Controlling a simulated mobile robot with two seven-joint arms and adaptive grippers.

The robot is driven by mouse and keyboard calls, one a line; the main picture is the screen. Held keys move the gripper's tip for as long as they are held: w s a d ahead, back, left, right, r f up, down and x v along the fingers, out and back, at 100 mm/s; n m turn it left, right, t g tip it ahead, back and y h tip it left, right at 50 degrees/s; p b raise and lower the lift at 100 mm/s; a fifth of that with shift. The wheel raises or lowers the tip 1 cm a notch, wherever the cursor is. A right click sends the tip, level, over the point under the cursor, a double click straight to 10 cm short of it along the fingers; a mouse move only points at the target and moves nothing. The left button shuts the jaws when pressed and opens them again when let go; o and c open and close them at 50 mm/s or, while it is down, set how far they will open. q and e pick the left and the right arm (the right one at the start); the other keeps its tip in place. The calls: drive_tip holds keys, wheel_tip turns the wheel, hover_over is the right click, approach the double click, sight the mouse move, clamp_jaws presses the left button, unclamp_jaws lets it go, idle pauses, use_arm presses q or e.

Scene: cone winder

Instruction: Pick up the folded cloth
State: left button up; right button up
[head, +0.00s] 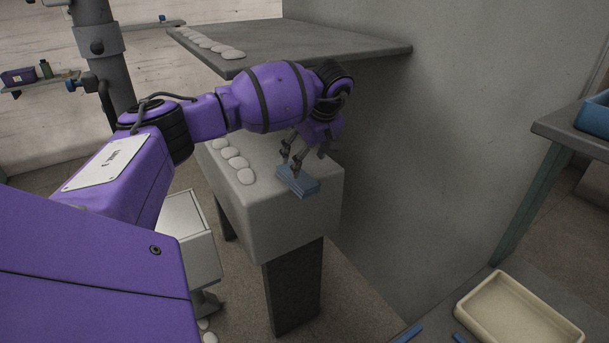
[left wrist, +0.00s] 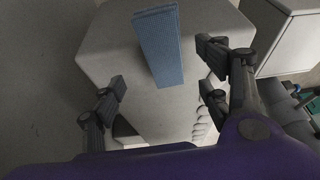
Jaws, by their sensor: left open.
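The folded cloth (head: 298,182) is a small blue rectangle lying on the grey block-like stand (head: 300,215), near its right end. In the left wrist view the cloth (left wrist: 158,45) shows ribbed, its near end lying between the lines of the two fingers. My left gripper (head: 292,162) is just above and behind the cloth in the head view. In the left wrist view my left gripper (left wrist: 160,95) is open and empty, with a finger on each side of the cloth. Whether the fingertips touch the stand cannot be told. My right gripper is not in view.
Several white rounded pieces (head: 237,162) line the stand's left edge. A grey shelf (head: 290,45) overhangs behind my arm. A grey wall (head: 430,150) rises right of the stand. A cream tray (head: 520,312) lies at bottom right, and a blue bin (head: 594,116) sits at the right edge.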

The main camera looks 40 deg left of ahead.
use_arm(q)
drive_tip(key=shift+a+f, duration=0.25)
drive_tip(key=shift+a, duration=0.1)
drive_tip(key=x, duration=0.6)
drive_tip(key=shift+s+a+r+p, duration=0.1)
drive_tip(key=shift+s+a+p, duration=0.1)
drive_tip(key=shift+s+p, duration=0.15)
drive_tip(key=shift+w+a+f, duration=0.15)
drive_tip(key=shift+a+f, duration=0.05)
drive_tip(key=shift+f, duration=0.2)
drive_tip(key=c, duration=1.2)
